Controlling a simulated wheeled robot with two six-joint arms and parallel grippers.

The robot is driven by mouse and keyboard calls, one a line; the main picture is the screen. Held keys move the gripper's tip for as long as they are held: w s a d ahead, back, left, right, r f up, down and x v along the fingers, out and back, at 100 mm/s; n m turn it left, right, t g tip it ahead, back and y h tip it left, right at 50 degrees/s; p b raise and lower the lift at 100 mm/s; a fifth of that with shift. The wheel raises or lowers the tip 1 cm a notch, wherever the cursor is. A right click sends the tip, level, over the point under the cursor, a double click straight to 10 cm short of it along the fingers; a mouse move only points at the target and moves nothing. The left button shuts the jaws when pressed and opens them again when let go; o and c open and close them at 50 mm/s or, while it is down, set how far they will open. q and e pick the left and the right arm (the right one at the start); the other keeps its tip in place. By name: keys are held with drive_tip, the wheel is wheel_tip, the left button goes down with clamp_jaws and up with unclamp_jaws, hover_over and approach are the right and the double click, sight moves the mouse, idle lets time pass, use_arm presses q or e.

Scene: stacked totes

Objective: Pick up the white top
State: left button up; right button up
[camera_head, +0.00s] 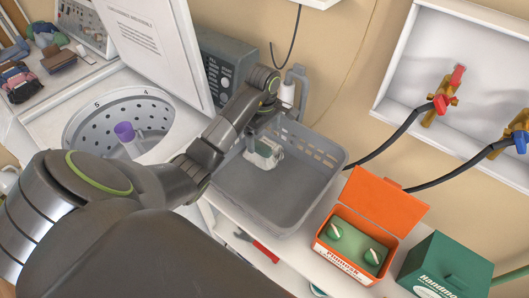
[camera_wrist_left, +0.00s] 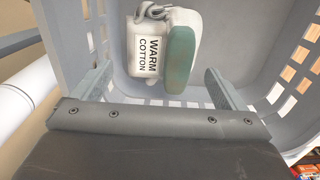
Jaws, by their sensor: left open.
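A white bundle marked "WARM COTTON" (camera_wrist_left: 143,58), with a grey cord-like part at its top, lies in the grey laundry basket (camera_wrist_left: 252,35). It may be the white top; I cannot tell for sure. A green and white piece (camera_wrist_left: 181,58) lies right against it. In the head view the white and green bundle (camera_head: 263,153) is at the back of the basket (camera_head: 262,205), partly hidden by my arm. My left gripper (camera_wrist_left: 160,85) is open and empty over the basket, its fingers on either side of the bundle and apart from it. My right gripper is out of view.
A washer with an open lid and perforated drum (camera_head: 120,100) stands left of the basket. An open orange box (camera_head: 350,235) and a green box (camera_head: 440,268) are at the right. Basket walls surround the gripper; the basket's front floor is clear.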

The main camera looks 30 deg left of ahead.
sight(264, 147)
use_arm(q)
drive_tip(key=shift+f+b, duration=0.5)
drive_tip(key=shift+f, duration=0.4)
drive_tip(key=shift+s+d+f+b, duration=0.1)
drive_tip(key=shift+d+f+b, duration=0.05)
drive_tip(key=shift+f+b, duration=0.3)
wheel_tip(264, 147, down, 3)
drive_tip(key=shift+s+d+r+p, duration=0.1)
drive_tip(key=shift+d+r+p, duration=0.05)
drive_tip(key=shift+p, duration=0.85)
drive_tip(key=shift+f, duration=0.4)
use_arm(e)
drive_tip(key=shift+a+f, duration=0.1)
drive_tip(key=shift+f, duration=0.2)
use_arm(q)
drive_tip(key=c, duration=0.8)
